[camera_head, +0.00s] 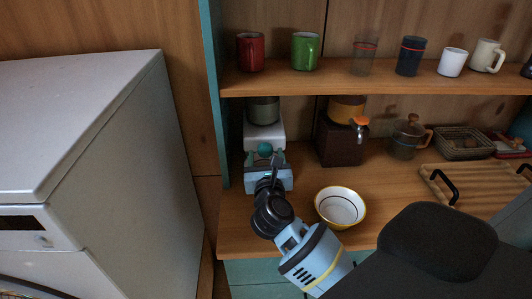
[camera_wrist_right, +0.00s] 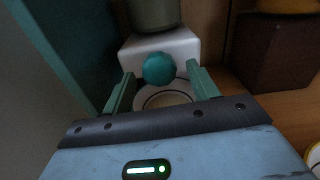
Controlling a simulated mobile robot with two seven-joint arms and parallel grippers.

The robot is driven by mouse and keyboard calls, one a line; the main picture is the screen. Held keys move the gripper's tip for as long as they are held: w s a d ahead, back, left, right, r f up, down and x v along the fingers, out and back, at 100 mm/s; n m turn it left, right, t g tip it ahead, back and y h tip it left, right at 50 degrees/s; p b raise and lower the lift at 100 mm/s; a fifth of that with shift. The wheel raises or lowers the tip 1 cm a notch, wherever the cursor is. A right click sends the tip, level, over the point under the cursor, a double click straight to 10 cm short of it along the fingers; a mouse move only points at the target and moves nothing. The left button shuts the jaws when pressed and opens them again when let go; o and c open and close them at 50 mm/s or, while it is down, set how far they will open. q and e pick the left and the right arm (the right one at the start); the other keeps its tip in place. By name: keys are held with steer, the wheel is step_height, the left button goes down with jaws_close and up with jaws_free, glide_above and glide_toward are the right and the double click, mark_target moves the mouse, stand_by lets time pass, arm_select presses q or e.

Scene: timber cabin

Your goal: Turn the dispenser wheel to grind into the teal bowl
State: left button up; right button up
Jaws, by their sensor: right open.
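The dispenser (camera_head: 257,132) is a white box with a dark green container on top, at the back left of the counter. Its round teal wheel (camera_head: 264,150) faces forward and shows in the right wrist view (camera_wrist_right: 159,68). My right gripper (camera_head: 265,158) is open, its two green fingers to the left and right of the wheel, with a gap on each side in the right wrist view (camera_wrist_right: 160,74). A bowl (camera_wrist_right: 166,99) with a pale inside and dark ring sits below the wheel, partly hidden by my gripper; its outer colour cannot be told. My left gripper is not in view.
A yellow-rimmed white bowl (camera_head: 341,207) stands right of my right arm. A dark dispenser (camera_head: 338,145) with an orange tap is behind it. A shelf (camera_head: 380,85) with cups hangs above. A teal side panel (camera_head: 212,90) borders the left.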

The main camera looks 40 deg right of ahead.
steer(key=shift+x, duration=0.9)
steer(key=c, duration=1)
steer(key=shift+a+m, duration=0.1)
steer(key=shift+m, duration=0.2)
steer(key=m, duration=0.3)
steer(key=shift+f+b, duration=0.15)
steer(key=shift+b, duration=0.15)
steer(key=m, duration=0.6)
steer(key=shift+b, duration=0.3)
